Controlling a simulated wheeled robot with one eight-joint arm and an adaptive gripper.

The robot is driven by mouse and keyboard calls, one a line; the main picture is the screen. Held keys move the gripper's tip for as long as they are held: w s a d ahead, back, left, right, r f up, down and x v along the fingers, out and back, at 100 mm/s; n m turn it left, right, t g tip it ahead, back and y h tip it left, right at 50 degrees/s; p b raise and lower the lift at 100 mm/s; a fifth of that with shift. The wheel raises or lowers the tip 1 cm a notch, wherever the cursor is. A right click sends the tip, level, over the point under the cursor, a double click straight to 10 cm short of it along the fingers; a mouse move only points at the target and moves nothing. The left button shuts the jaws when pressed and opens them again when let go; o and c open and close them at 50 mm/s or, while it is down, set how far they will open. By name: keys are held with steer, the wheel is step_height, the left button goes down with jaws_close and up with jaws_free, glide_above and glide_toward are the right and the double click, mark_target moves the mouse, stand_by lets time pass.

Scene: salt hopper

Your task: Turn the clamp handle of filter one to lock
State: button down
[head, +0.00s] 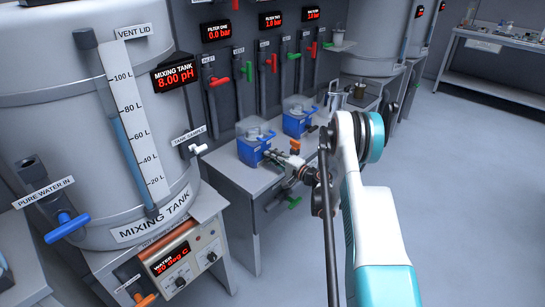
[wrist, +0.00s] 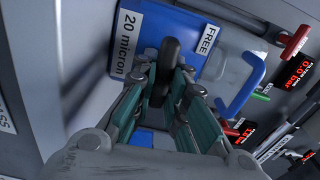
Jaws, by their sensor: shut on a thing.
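Filter one is the nearer blue housing (head: 250,156) on the bench in the head view. In the wrist view its blue face (wrist: 200,30) carries a "20 micron" label and a "FREE" label. A dark clamp handle (wrist: 169,52) stands out from this face between the two labels. My gripper (wrist: 164,88) is closed around the handle, one finger on each side.
A second blue filter (head: 297,122) stands just behind on the same bench (head: 228,172). A blue loop handle (wrist: 247,85) and a red-handled valve (wrist: 297,40) are close by in the wrist view. The mixing tank (head: 85,150) stands left; open floor (head: 470,170) lies right.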

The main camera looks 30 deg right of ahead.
steer(key=shift+d, duration=0.1)
stand_by(0.4)
steer(key=c, duration=1.6)
jaws_free()
steer(key=shift+s, duration=0.1)
steer(key=v, duration=0.7)
steer(key=shift+s, duration=0.15)
